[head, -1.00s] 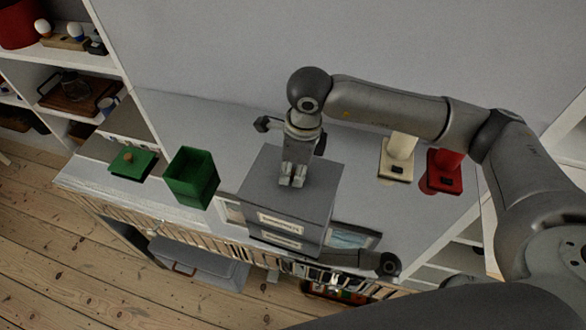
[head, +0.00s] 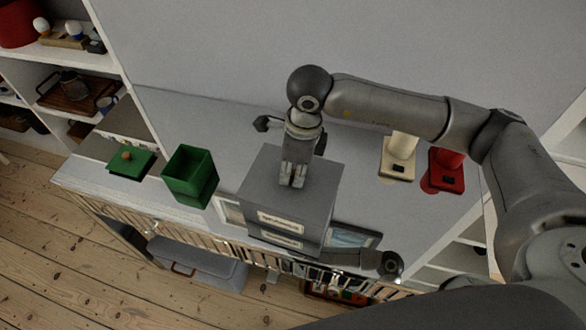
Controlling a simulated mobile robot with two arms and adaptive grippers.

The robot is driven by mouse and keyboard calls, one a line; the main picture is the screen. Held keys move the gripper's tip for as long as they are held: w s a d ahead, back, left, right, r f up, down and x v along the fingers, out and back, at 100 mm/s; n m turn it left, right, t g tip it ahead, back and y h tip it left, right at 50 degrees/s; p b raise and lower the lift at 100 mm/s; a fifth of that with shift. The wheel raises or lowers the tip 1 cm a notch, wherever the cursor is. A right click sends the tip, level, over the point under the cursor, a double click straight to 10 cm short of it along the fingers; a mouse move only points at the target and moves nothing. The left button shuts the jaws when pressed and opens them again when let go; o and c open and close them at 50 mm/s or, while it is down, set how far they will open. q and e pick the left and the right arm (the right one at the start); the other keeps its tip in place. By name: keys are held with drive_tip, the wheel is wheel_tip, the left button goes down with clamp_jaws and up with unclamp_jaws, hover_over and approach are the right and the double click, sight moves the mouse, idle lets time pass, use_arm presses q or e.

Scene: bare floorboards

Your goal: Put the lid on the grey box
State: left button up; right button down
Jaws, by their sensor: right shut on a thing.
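The grey box (head: 312,238) stands near the front edge of the white cabinet top, with a pale label on its front. The grey lid (head: 258,185) is over it, seen from above; I cannot tell whether it is fully seated. My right gripper (head: 292,182) points down at the middle of the lid and is shut on it; its fingers hide the part they grip. What seems to be my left gripper (head: 335,256) is low at the front right of the box. Its fingers are too dark to read, and I cannot tell whether it touches the box.
Left of the grey box are an open green box (head: 190,178) and a green lid (head: 130,163) with a wooden knob. A cream object (head: 398,165) and a red object (head: 446,175) stand to the right. A framed picture (head: 352,237) lies beside the box. A wall rises behind.

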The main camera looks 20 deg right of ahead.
drive_tip(key=c, duration=1.2)
unclamp_jaws()
drive_tip(key=shift+c, duration=0.2)
drive_tip(key=o, duration=0.5)
drive_tip(key=shift+r, duration=0.1)
drive_tip(key=shift+r+p, duration=1.55)
drive_tip(key=shift+r, duration=1.9)
